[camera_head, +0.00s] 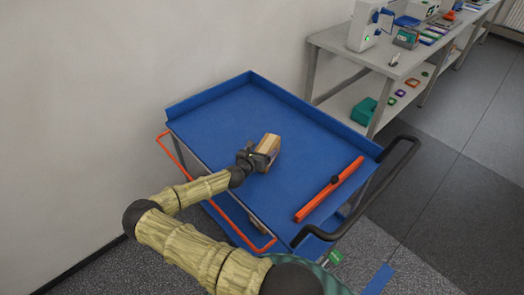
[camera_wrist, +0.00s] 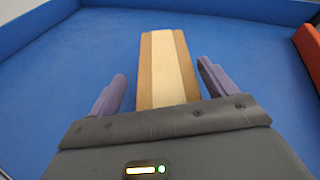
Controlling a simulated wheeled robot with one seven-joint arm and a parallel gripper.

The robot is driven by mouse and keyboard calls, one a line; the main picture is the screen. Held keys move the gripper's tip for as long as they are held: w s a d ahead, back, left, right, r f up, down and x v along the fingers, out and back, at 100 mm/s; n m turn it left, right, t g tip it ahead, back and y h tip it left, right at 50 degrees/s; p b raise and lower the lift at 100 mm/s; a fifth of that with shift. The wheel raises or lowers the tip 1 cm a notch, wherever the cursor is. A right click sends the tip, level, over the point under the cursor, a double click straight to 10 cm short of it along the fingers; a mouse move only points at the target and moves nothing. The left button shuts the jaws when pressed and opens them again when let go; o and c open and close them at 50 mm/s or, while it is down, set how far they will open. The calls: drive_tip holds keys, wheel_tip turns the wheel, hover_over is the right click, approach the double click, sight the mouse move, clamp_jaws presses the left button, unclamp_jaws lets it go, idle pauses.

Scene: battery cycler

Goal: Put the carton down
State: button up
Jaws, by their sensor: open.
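The carton (camera_head: 267,144) is a small tan box with a lighter stripe along its middle. It rests on the blue top of the cart (camera_head: 215,118), near the middle. My gripper (camera_head: 267,157) is at the carton's near end. In the wrist view, the carton (camera_wrist: 168,68) lies between the two purple-grey fingers of my gripper (camera_wrist: 163,82). The fingers are open, with a gap showing on each side of the carton. The carton's near end is hidden behind the gripper body.
An orange bar (camera_head: 329,189) with a black knob lies on the cart's right part. The cart has raised blue edges and a black handle (camera_head: 402,165) at right. A workbench (camera_head: 385,62) with devices stands behind. The cart's left and back surface is clear.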

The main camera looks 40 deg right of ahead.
drive_tip(key=b+v, duration=0.1)
drive_tip(key=v, duration=1)
drive_tip(key=shift+b, duration=0.3)
drive_tip(key=shift+a, duration=0.1)
drive_tip(key=s+f+m+g+y, duration=0.1)
drive_tip(key=s+m, duration=0.1)
drive_tip(key=s+a+f+m+g, duration=0.1)
drive_tip(key=s+m, duration=0.1)
drive_tip(key=m, duration=0.1)
drive_tip(key=s+f+m+g+y, duration=0.1)
drive_tip(key=s+m+g, duration=0.1)
drive_tip(key=shift+s+a+f+y, duration=0.15)
drive_tip(key=shift+s+f+y, duration=0.1)
drive_tip(key=shift+f+y, duration=0.1)
drive_tip(key=s+a+r+m+g+y, duration=0.1)
drive_tip(key=s+a+r+m+y, duration=0.25)
drive_tip(key=a+m, duration=0.35)
drive_tip(key=s+a+r+m+g+y, duration=0.1)
drive_tip(key=s+a+r+m+y, duration=0.15)
drive_tip(key=a+m+y, duration=0.45)
drive_tip(key=s+a+r+m+t, duration=0.1)
drive_tip(key=a+r+m, duration=0.1)
drive_tip(key=r, duration=0.4)
drive_tip(key=s+a+r+m+t, duration=0.1)
drive_tip(key=s+a+r, duration=0.1)
drive_tip(key=a+r, duration=0.2)
wheel_tip(320, 180, up, 3)
drive_tip(key=shift+s+a+r+m, duration=0.15)
drive_tip(key=shift+a+m, duration=0.2)
drive_tip(key=shift+m, duration=0.05)
